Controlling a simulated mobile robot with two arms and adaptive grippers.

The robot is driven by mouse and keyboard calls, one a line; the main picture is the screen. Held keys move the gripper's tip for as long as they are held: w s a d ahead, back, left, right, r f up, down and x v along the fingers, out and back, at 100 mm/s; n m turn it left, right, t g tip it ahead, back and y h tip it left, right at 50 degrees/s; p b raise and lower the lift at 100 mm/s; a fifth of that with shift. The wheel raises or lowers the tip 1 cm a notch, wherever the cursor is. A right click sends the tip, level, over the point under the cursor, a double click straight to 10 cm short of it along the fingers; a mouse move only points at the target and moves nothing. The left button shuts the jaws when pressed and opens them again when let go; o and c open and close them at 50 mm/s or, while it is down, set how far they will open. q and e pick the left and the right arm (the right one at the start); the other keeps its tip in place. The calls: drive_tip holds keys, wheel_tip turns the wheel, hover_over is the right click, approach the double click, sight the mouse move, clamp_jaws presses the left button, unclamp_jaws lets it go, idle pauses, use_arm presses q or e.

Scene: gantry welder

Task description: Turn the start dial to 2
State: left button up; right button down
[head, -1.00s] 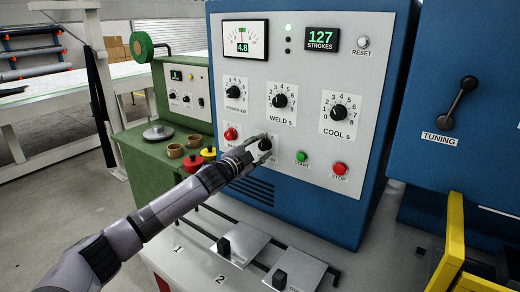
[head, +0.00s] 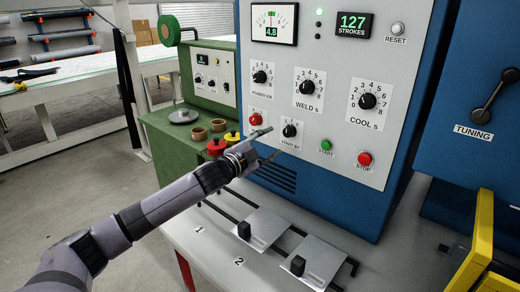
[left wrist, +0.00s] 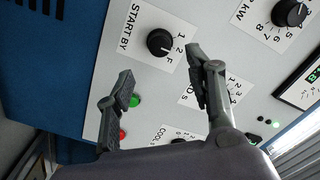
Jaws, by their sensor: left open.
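The start dial (head: 290,130), a black knob on a white plate marked START BY, sits low on the grey panel of the blue welder. In the left wrist view the dial (left wrist: 160,42) has the marks 1, 2 and F beside it. My right gripper is not in view.
A red button (head: 256,119) is left of the dial. A green start button (head: 326,145) and a red stop button (head: 365,158) are to its right. The power, weld and cool dials (head: 367,101) are above. Two sliding blocks (head: 244,230) stand on the bench below.

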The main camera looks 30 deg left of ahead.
use_arm(q)
drive_tip(key=shift+s+a, duration=0.15)
drive_tip(key=shift+s, duration=0.85)
drive_tip(key=shift+s+a, duration=0.1)
drive_tip(key=shift+s, duration=0.85)
